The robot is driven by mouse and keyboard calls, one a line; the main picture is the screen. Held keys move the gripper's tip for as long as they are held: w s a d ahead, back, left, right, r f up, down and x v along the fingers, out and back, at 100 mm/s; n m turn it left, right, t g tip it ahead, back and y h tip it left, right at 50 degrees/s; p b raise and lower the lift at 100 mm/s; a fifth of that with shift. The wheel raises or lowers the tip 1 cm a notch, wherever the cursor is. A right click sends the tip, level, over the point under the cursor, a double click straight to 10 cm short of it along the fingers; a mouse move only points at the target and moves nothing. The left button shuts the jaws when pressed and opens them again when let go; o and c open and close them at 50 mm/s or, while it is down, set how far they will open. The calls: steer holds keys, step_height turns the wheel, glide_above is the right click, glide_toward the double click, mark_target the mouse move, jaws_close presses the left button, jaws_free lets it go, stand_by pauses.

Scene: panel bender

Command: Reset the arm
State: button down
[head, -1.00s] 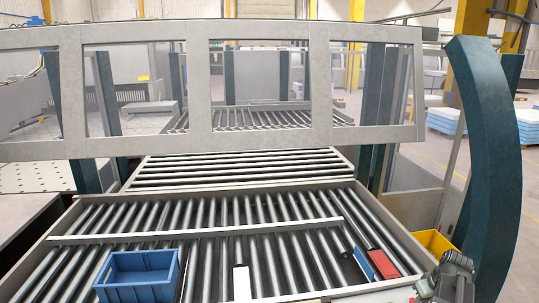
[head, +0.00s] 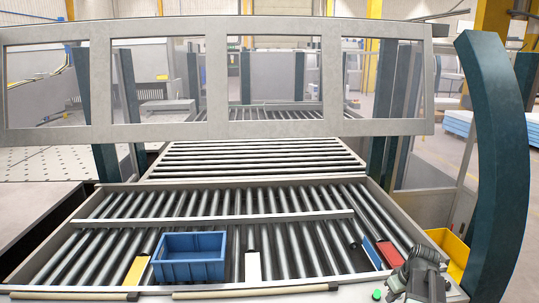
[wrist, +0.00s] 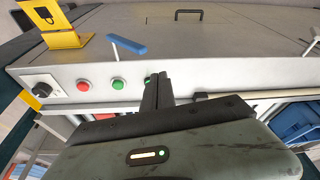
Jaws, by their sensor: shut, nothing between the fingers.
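My gripper (wrist: 157,92) shows in the wrist view with its dark fingers closed together and nothing between them. The fingers point at a grey machine panel (wrist: 190,80) that carries a red button (wrist: 83,86), green buttons (wrist: 118,84) and a black knob (wrist: 42,88). I cannot tell whether the fingertips touch the panel. In the head view part of my arm (head: 418,275) is at the lower right, beside the roller table's front right corner; the fingertips are hard to make out there.
A blue bin (head: 189,258) stands on the roller table (head: 200,205). Yellow (head: 137,270), white (head: 253,265), blue (head: 370,252) and red (head: 388,254) pieces lie there too. A yellow bin (head: 448,250) and a curved dark post (head: 495,150) are at the right. A blue-handled lever (wrist: 127,45) rises above the panel.

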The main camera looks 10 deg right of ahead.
steer(key=w+a+f+n+b, duration=0.1)
steer(key=a+f+b, duration=0.15)
steer(key=a, duration=0.65)
steer(key=w+a+f+n+g+b, duration=0.1)
steer(key=w+a+f+b, duration=0.15)
steer(key=a, duration=0.65)
steer(key=w+a+f+n+b, duration=0.15)
steer(key=a+f, duration=0.25)
steer(key=a, duration=0.4)
steer(key=s+a+f+m+g+b, duration=0.2)
steer(key=s+a+m, duration=0.3)
steer(key=s+a, duration=0.2)
steer(key=shift+s+a+b, duration=0.25)
steer(key=shift+a+b, duration=0.1)
steer(key=shift+a, duration=0.5)
stand_by(2.0)
